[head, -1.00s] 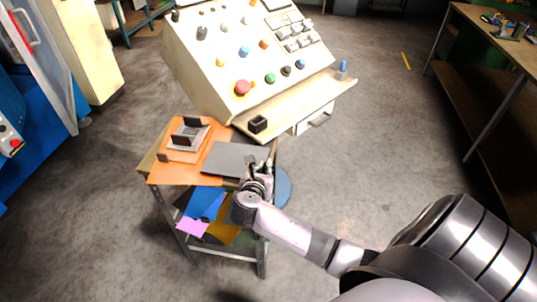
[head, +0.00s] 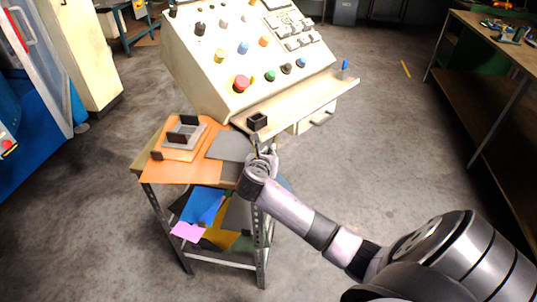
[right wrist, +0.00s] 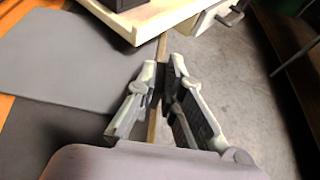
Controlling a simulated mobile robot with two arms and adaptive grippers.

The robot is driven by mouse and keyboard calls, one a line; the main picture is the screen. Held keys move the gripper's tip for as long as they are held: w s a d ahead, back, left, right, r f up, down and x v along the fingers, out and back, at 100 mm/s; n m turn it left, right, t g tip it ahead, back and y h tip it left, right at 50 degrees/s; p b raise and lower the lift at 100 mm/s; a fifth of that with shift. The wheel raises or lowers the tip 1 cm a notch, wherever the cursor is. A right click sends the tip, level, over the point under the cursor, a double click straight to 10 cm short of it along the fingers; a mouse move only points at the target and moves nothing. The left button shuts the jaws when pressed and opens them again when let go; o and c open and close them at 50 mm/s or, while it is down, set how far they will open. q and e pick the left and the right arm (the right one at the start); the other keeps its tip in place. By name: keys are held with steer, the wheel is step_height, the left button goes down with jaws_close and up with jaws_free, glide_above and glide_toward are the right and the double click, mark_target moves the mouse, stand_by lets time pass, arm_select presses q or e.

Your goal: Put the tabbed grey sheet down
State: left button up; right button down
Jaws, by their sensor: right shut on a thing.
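The grey sheet (head: 230,147) is at the right part of the small stand's top in the head view, partly over the orange surface. In the right wrist view the sheet (right wrist: 75,62) fills the upper left, with a darker area below its near edge. My right gripper (head: 262,153) is at the sheet's right side. In the right wrist view its fingers (right wrist: 168,80) are closed together by the sheet's right edge; the tab is hidden between them. I cannot tell whether the sheet touches the stand. My left gripper is not in view.
An orange top (head: 165,170) with a grey block fixture (head: 185,132) covers the stand's left part. Coloured sheets (head: 203,206) lie on its lower shelf. The control console (head: 240,60) and its ledge (head: 305,98) rise just behind. A workbench (head: 490,45) stands far right.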

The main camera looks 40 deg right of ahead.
steer(key=c, duration=1.7)
jaws_free()
steer(key=v, duration=1.2)
steer(key=shift+r, duration=0.1)
steer(key=shift+a, duration=0.1)
